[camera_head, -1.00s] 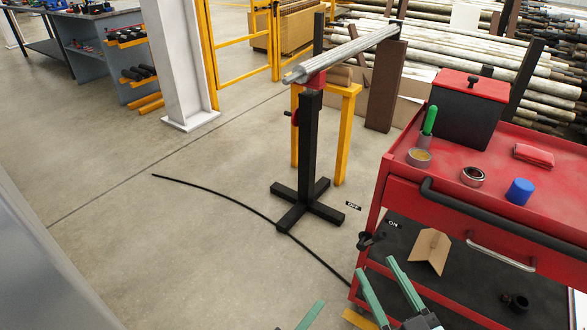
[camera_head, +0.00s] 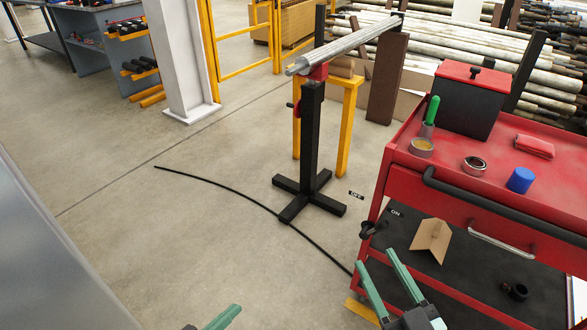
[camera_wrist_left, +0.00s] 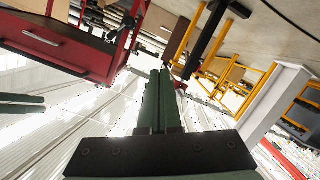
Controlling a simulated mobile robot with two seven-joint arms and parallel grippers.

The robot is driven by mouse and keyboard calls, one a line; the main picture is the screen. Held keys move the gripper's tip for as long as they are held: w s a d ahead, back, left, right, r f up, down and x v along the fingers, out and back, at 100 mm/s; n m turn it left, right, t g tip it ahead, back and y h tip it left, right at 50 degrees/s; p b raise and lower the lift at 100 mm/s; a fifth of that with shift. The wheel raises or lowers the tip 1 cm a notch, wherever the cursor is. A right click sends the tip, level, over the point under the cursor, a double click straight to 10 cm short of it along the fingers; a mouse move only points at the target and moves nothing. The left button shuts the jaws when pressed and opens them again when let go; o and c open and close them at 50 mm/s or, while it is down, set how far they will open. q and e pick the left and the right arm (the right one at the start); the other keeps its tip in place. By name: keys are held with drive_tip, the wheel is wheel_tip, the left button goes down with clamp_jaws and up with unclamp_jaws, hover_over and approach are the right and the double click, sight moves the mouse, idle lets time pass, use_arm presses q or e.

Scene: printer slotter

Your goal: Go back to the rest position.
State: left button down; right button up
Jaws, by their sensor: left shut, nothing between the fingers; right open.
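My left gripper (camera_head: 236,308) shows at the bottom edge of the head view as a green finger tip, left of the red cart; the rest is cut off. In the left wrist view, its two green fingers (camera_wrist_left: 160,75) lie together, shut with nothing between them. My right gripper (camera_head: 374,257) is at the bottom of the head view, in front of the cart's left side. Its two green fingers are spread apart, pointing up and away, with nothing seen between them.
The red cart (camera_head: 468,190) stands close at the right, with a cardboard piece (camera_head: 431,240) on its lower shelf. A black stand (camera_head: 312,140) holds grey rods. A black cable (camera_head: 235,193) lies on the floor. Open floor (camera_head: 150,240) spreads at the left.

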use_arm(q)
wheel_tip(320, 180, up, 21)
drive_tip(key=s+m+t+y, duration=0.2)
drive_tip(key=m+t+y, duration=0.2)
drive_tip(key=t, duration=0.2)
drive_tip(key=s+a+f+n+g+y+p, duration=0.1)
drive_tip(key=s+g+p, duration=0.3)
drive_tip(key=p, duration=0.7)
drive_tip(key=s+a+f+n+g+y+p, duration=0.1)
drive_tip(key=s+g+p, duration=0.4)
drive_tip(key=p, duration=0.7)
wheel_tip(320, 180, down, 3)
drive_tip(key=shift+a+r+n+y, duration=0.1)
drive_tip(key=shift+a+n+y, duration=0.3)
drive_tip(key=shift+n+y, duration=0.1)
use_arm(e)
drive_tip(key=s+d+f+m+g+h, duration=0.2)
drive_tip(key=s+f+g, duration=0.3)
drive_tip(key=s+g, duration=0.4)
drive_tip(key=shift+s+d+m+h, duration=0.15)
drive_tip(key=shift+d+m+h, duration=0.05)
drive_tip(key=shift+m+h, duration=0.5)
